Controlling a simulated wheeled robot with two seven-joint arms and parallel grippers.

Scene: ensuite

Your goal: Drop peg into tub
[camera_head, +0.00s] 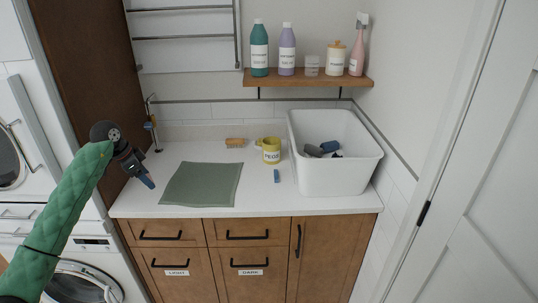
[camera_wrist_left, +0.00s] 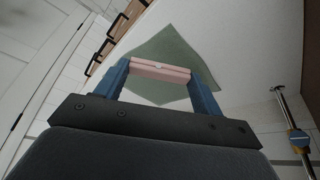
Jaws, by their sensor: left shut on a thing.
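The white tub (camera_head: 330,178) stands on the right of the counter with dark and blue cloth items (camera_head: 322,149) inside. My left gripper (camera_head: 147,182) is at the counter's left end, left of the green mat and far from the tub. In the left wrist view my left gripper (camera_wrist_left: 160,80) is shut on a pink peg (camera_wrist_left: 160,70), which lies across between the two blue fingers. I cannot make out the pink peg in the head view. A small blue peg (camera_head: 276,176) lies on the counter left of the tub. My right gripper is out of view.
A tap (camera_head: 152,125) rises at the left. A shelf (camera_head: 307,80) with bottles hangs above.

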